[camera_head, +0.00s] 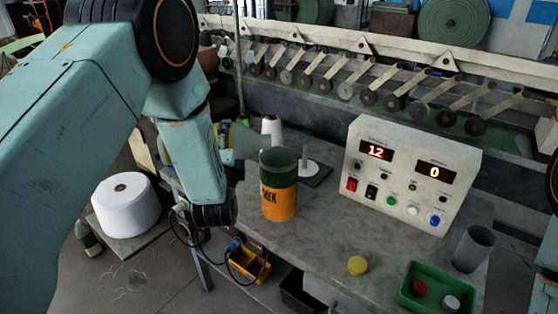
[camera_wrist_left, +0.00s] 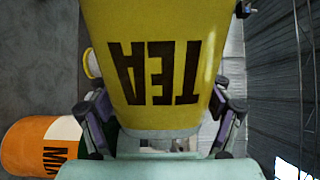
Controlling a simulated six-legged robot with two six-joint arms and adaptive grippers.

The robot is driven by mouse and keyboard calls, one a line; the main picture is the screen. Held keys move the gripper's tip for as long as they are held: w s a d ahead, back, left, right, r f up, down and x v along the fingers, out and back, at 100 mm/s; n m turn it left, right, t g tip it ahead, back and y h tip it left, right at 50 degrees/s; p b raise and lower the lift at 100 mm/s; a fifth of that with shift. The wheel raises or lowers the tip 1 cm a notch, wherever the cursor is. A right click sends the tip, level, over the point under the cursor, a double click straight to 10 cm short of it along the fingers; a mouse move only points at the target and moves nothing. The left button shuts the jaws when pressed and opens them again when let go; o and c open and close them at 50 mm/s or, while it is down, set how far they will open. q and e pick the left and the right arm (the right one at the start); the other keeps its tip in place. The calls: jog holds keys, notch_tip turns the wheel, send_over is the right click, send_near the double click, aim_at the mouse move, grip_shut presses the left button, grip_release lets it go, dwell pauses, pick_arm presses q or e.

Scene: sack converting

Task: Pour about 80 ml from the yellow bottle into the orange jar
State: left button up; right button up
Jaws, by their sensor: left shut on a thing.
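The orange jar (camera_head: 279,202), marked MIX and dark green in its upper part, stands upright and open on the grey table. It also shows at the lower left of the left wrist view (camera_wrist_left: 28,143). My left gripper (camera_wrist_left: 163,112) is shut on the yellow bottle (camera_wrist_left: 160,90), whose TEA lettering is upside down in that view. In the head view my left arm hides most of the bottle, left of the jar. I cannot tell its exact tilt, or whether liquid is flowing. My right gripper is not in view.
A yellow cap (camera_head: 357,265) lies near the table's front. A green tray (camera_head: 408,296) with red and white caps and a grey cup (camera_head: 473,248) are at the right. A control box (camera_head: 410,172) reads 12 and 0.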

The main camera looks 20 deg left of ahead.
pick_arm(q)
jog(key=shift+s+f+n+b, duration=0.2)
jog(key=shift+f+n+b, duration=0.1)
jog(key=shift+n+b, duration=0.25)
jog(key=shift+w, duration=0.1)
jog(key=shift+w+f, duration=0.1)
jog(key=shift+w, duration=0.05)
jog(key=shift+s, duration=0.2)
jog(key=shift+w, duration=0.15)
dwell(0.6)
dwell(0.3)
